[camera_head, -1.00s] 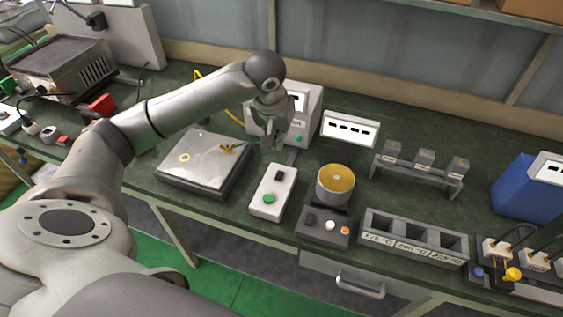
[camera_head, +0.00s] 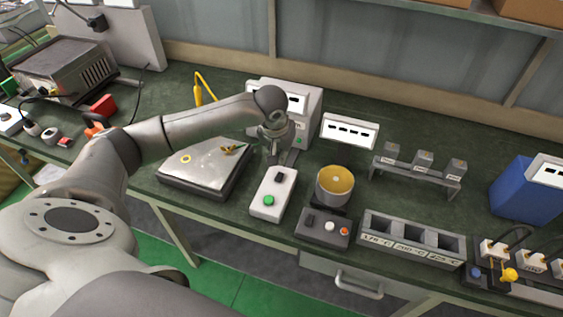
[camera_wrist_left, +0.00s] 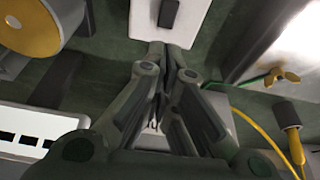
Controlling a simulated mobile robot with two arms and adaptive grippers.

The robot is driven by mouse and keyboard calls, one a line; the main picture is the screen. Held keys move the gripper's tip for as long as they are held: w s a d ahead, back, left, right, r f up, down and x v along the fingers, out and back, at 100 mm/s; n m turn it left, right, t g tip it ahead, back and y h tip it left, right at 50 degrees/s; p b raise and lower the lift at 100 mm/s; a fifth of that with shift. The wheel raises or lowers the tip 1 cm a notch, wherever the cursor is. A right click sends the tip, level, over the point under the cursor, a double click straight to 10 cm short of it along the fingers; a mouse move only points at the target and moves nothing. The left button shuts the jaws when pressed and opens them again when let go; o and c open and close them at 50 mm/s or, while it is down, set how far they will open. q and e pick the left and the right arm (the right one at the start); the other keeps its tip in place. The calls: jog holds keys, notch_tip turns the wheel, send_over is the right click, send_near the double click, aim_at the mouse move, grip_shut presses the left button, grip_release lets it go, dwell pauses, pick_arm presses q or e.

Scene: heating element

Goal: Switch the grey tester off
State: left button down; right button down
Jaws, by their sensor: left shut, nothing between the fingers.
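A light grey box (camera_head: 314,108) with a dark display and a small green button stands at the back, partly hidden by my left arm. In front of it lies a pale control box (camera_head: 262,207) with a green button (camera_head: 268,200) and a black rocker switch (camera_head: 279,177). I cannot tell for certain which is the grey tester. My left gripper (camera_head: 273,158) is shut and empty, pointing down just behind the pale box. In the left wrist view its closed fingers (camera_wrist_left: 170,48) point toward the pale box's black switch (camera_wrist_left: 169,12); contact cannot be told. My right gripper is out of view.
A flat plate (camera_head: 190,175) lies to the left, with a yellow-green cable on it. To the right are a yellow-topped cylinder (camera_head: 336,180), a small dark control panel (camera_head: 323,228) and a three-slot grey holder (camera_head: 413,238). A white panel (camera_head: 350,131) stands behind.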

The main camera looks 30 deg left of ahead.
aim_at(281, 172)
pick_arm(q)
jog(key=shift+w+f+p, duration=0.15)
jog(key=shift+f+p, duration=0.3)
jog(key=shift+f, duration=2.15)
jog(key=shift+f, duration=0.15)
jog(key=shift+s+d+r+p, duration=0.1)
jog(key=shift+s+r+p, duration=0.2)
jog(key=shift+s+p, duration=0.75)
jog(key=shift+w+p, duration=0.3)
jog(key=shift+w, duration=0.1)
